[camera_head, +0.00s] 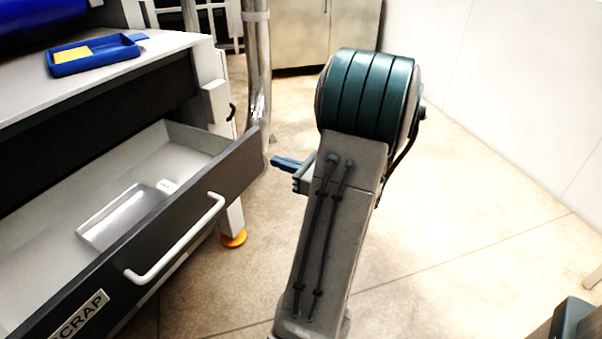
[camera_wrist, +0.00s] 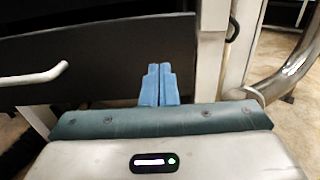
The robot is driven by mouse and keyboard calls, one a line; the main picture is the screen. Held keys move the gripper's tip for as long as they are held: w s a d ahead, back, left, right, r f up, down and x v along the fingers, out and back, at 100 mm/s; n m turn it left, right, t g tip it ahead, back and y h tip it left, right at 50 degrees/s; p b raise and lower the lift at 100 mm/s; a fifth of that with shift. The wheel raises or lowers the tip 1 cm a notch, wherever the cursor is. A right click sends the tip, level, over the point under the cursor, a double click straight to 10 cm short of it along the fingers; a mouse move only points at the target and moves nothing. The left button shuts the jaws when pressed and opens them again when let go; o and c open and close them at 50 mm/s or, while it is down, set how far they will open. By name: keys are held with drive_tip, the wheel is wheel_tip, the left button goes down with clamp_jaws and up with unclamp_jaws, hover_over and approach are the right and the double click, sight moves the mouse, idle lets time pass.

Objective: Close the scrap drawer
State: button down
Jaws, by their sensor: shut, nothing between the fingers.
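The scrap drawer (camera_head: 150,225) is pulled open, with a dark front, a pale inside and a label reading SCRAP. Its white bar handle (camera_head: 178,240) runs along the front and also shows at the left of the wrist view (camera_wrist: 35,76). A clear, shallow tray-like object (camera_head: 122,215) lies in the drawer. My gripper (camera_head: 285,162) has blue fingers, shut and empty, just right of the drawer front's right end in the head view. In the wrist view the fingers (camera_wrist: 158,80) point at the dark drawer front, right of the handle. I cannot tell whether they touch it.
A blue tray (camera_head: 95,55) with a yellow piece sits on the machine's top ledge. A shiny metal pipe (camera_head: 258,85) stands behind the drawer's right end. An orange foot (camera_head: 234,239) is under the machine. Open tiled floor (camera_head: 470,220) lies to the right.

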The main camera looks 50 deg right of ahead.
sight(251, 153)
drive_tip(key=b+x, duration=0.1)
drive_tip(key=x, duration=0.5)
drive_tip(key=shift+b, duration=0.35)
